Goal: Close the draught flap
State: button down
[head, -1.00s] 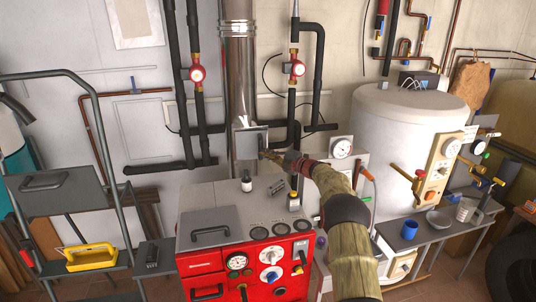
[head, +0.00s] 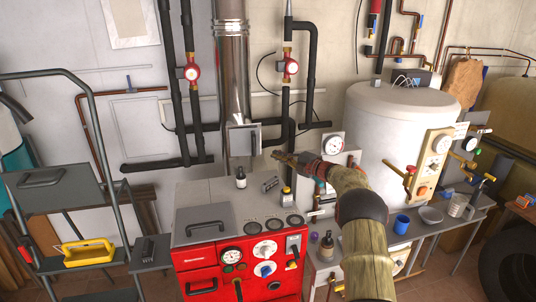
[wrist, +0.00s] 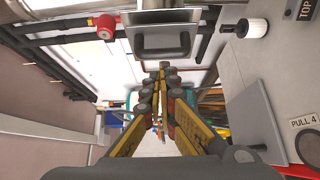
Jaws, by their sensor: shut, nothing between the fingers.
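The draught flap (head: 241,140) is a square metal plate with a dark handle, low on the shiny flue pipe (head: 232,70). In the wrist view the flap (wrist: 145,22) is at the top, with its handle facing me. In the wrist view my gripper's fingertips (wrist: 162,68) meet just below the flap's handle.
The red boiler (head: 240,255) with its grey top stands below the flue. Black pipes with a red pump (head: 291,67) run just behind my gripper. A white tank (head: 390,130) stands to the right.

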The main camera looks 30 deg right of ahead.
jog(key=a+r+m+t+b, duration=0.1)
jog(key=a+r+t+b, duration=0.3)
jog(key=a, duration=0.7)
jog(key=a+r+m+g+b, duration=0.1)
jog(key=a+r+b, duration=0.1)
jog(key=a+r, duration=0.65)
jog(key=s+d+f+m+g+h, duration=0.1)
jog(key=s+d+f+m+h, duration=0.15)
jog(key=f+h, duration=0.3)
jog(key=s+d+f+m+g+h, duration=0.1)
jog(key=d+f+m+h, duration=0.2)
jog(key=f+h, duration=0.3)
jog(key=w+d+b, duration=0.1)
jog(key=w+d, duration=0.1)
jog(key=w, duration=0.4)
jog(key=w+d+f+y+b, duration=0.1)
jog(key=w+d, duration=0.1)
jog(key=w, duration=0.4)
jog(key=shift+w+d+f+n, duration=0.15)
jog(key=shift+w+d+n, duration=0.2)
jog(key=shift+w+d, duration=0.05)
